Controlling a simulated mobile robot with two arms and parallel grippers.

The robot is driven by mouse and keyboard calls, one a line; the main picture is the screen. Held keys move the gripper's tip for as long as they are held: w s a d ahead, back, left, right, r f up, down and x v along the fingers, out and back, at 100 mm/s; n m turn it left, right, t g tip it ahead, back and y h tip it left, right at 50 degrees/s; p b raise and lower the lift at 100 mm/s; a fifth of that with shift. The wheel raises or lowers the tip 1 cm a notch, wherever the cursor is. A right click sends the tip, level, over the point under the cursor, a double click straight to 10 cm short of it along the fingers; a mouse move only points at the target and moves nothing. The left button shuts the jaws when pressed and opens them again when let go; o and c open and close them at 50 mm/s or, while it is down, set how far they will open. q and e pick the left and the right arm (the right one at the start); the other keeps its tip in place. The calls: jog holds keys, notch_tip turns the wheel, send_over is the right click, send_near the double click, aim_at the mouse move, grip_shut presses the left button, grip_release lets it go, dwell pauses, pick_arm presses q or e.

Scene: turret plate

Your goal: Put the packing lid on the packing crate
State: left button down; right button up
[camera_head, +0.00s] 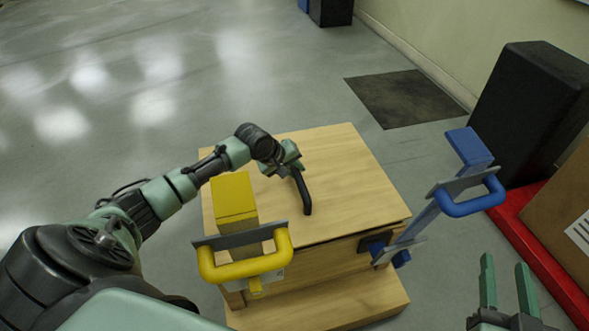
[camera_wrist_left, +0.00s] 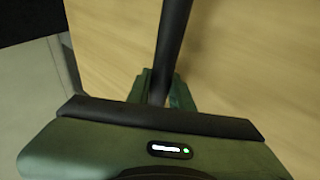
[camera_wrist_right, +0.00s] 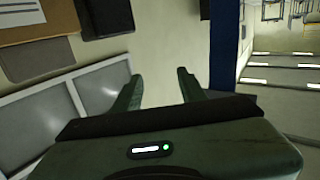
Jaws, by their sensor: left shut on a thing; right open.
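The packing lid (camera_head: 345,165) is a pale wooden panel with a black bar handle (camera_head: 302,190). It lies over the wooden packing crate (camera_head: 325,262), with a thin dark gap along the front right edge. I cannot tell whether it is fully seated. My left gripper (camera_head: 291,163) is shut on the handle; in the left wrist view the handle (camera_wrist_left: 172,45) passes between the fingers above the lid (camera_wrist_left: 240,60). My right gripper (camera_head: 507,283) is open and empty, right of the crate; its spread fingers show in the right wrist view (camera_wrist_right: 158,88).
A yellow-handled lever (camera_head: 237,195) stands at the crate's front left and a blue-handled one (camera_head: 468,150) leans out at its front right. A black box (camera_head: 530,105), a red pallet (camera_head: 535,235) and a cardboard box (camera_head: 570,220) stand at right. Floor at left is clear.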

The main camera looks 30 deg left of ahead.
pick_arm(q)
jog(key=shift+w, duration=0.2)
jog(key=shift+f+b, duration=0.25)
jog(key=shift+b, duration=0.35)
jog(key=shift+f, duration=0.9)
pick_arm(e)
notch_tip(320, 180, up, 7)
jog(key=t+y, duration=0.1)
jog(key=t, duration=0.3)
jog(key=shift+s+a+f, duration=0.15)
jog(key=shift+s+a, duration=0.1)
jog(key=shift+a, duration=0.1)
pick_arm(q)
jog(key=shift+f, duration=0.35)
jog(key=c, duration=1.2)
grip_release()
jog(key=shift+c, duration=0.2)
jog(key=shift+o, duration=0.4)
jog(key=shift+s, duration=0.1)
jog(key=shift+f, duration=0.1)
